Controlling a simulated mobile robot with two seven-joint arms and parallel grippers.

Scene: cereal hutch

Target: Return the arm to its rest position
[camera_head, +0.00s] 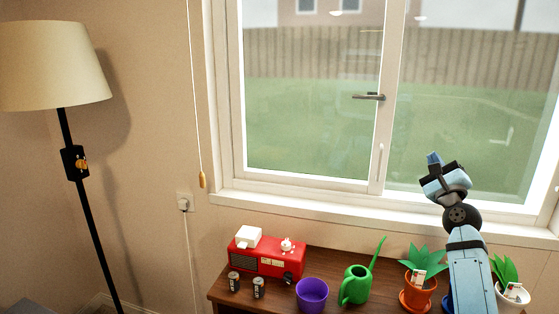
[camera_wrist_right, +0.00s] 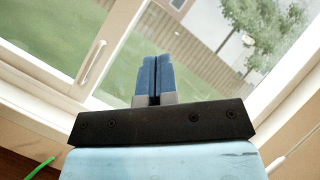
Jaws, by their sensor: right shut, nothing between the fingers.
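My right gripper (camera_head: 433,159) is raised in front of the window, above the right side of the wooden table (camera_head: 325,264). In the right wrist view its two blue fingers (camera_wrist_right: 157,76) are together with nothing between them. My light blue right arm comes up from the bottom right of the head view and covers part of the table's right side. My left gripper is not in the head view.
On the table stand a red radio (camera_head: 266,260), two small dark cans (camera_head: 258,288), a purple pot (camera_head: 312,294), a green watering can (camera_head: 356,285) and potted plants (camera_head: 417,288). The window (camera_head: 310,100) is behind. A floor lamp (camera_head: 55,65) stands left.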

